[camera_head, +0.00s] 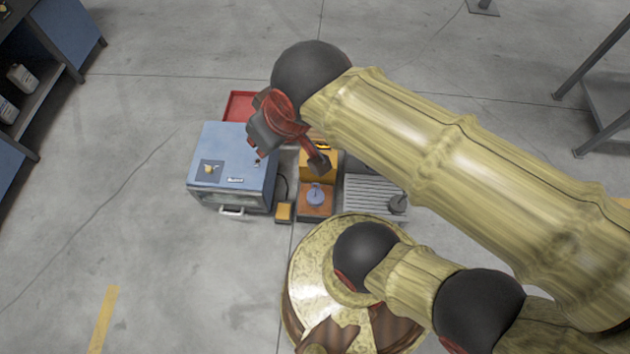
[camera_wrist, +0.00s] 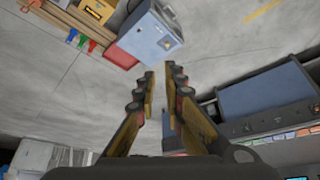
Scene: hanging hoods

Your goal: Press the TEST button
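My gripper (camera_head: 289,161) is above the right edge of a blue box (camera_head: 228,150) in the head view, its fingers spread with nothing between them. In the wrist view, my gripper (camera_wrist: 160,74) shows a gap between its two fingers. The blue box (camera_wrist: 148,36) appears beyond the fingertips there, apart from them. Its top carries a small yellowish fitting (camera_head: 211,168) and a white label (camera_head: 235,180) too small to read. I cannot make out a button marked TEST in either view; my gripper and arm cover part of the equipment.
A red tray (camera_head: 238,106) lies behind the blue box. To its right stand a small yellow box (camera_head: 284,212), an orange unit (camera_head: 316,200) and a ribbed grey plate (camera_head: 365,193). Shelving (camera_head: 45,95) stands at far left. The floor left of the box is clear.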

